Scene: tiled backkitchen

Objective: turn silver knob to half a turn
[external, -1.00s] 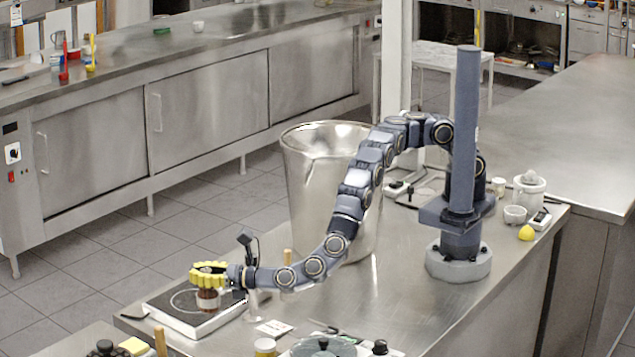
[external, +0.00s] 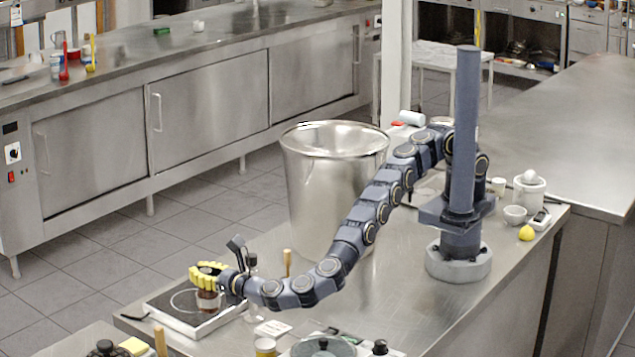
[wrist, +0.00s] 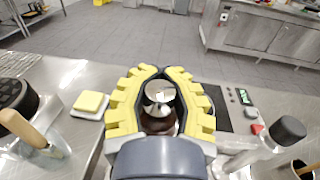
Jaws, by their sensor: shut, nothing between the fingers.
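The silver knob (wrist: 160,93) is a shiny round cap on a dark brown body (wrist: 158,122), seen in the wrist view between my yellow fingers. In the external view a small brown jar-like body with a pale band (external: 208,301) stands on the black-topped hot plate, directly below my gripper (external: 203,273). The fingers hide its top there. My gripper (wrist: 161,71) is shut, its curved fingers bowed around the silver knob with the tips close together beyond it. I cannot tell whether the fingers touch the knob.
The hot plate (external: 178,317) sits near the counter's left end. A yellow sponge (wrist: 91,102) lies left of my gripper; a black-capped bottle (wrist: 285,135) stands right. A large steel pot (external: 325,195) stands behind my arm.

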